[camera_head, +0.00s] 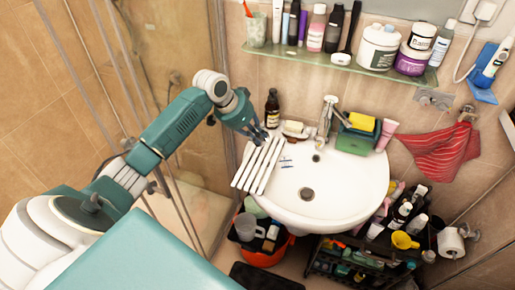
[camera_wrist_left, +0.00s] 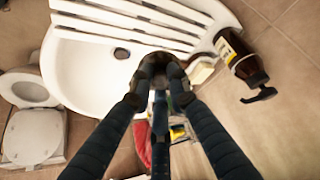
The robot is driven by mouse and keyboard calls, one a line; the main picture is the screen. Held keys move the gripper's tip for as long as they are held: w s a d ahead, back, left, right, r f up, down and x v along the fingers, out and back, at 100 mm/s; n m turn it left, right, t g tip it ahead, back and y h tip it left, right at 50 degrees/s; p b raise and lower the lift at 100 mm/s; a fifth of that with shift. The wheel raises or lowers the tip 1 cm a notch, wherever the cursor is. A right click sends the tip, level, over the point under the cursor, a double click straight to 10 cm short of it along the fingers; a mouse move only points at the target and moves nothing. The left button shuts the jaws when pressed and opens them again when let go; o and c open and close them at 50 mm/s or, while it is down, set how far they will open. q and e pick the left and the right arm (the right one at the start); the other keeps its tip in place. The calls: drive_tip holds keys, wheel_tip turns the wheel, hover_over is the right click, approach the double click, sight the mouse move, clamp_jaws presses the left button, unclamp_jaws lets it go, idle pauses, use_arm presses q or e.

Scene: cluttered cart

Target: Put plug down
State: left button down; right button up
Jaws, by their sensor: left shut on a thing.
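My left gripper (camera_head: 260,136) reaches in from the left to the back left of the white sink (camera_head: 345,190), beside a white slatted rack (camera_head: 258,166). In the left wrist view, its dark fingers (camera_wrist_left: 160,75) come together on a small dark brownish, roundish thing (camera_wrist_left: 153,64), which looks like the plug. The fingers cover much of it. In the head view the plug is too small or hidden to tell. Whether it touches a surface I cannot tell. The sink's drain (camera_head: 307,194) shows as a dark round spot in the basin. My right gripper is not in view.
A dark pump bottle (camera_head: 272,108) and a soap dish with soap (camera_head: 294,128) stand close to the gripper. The tap (camera_head: 327,118), sponges (camera_head: 360,130) and a pink tube (camera_head: 387,134) line the back rim. A glass shelf (camera_head: 340,64) with bottles hangs above. The basin is mostly clear.

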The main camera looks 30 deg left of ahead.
use_arm(q)
wheel_tip(320, 180, down, 3)
drive_tip(key=shift+w+d+f, duration=0.1)
drive_tip(key=shift+f+p, duration=0.3)
drive_tip(key=shift+f, duration=0.3)
wheel_tip(320, 180, down, 3)
drive_tip(key=shift+f+p, duration=0.2)
drive_tip(key=shift+p, duration=0.1)
drive_tip(key=shift+f, duration=0.15)
drive_tip(key=shift+f, duration=0.6)
drive_tip(key=c, duration=1.7)
unclamp_jaws()
drive_tip(key=shift+o, duration=0.2)
drive_tip(key=shift+r, duration=0.1)
drive_tip(key=shift+r, duration=0.1)
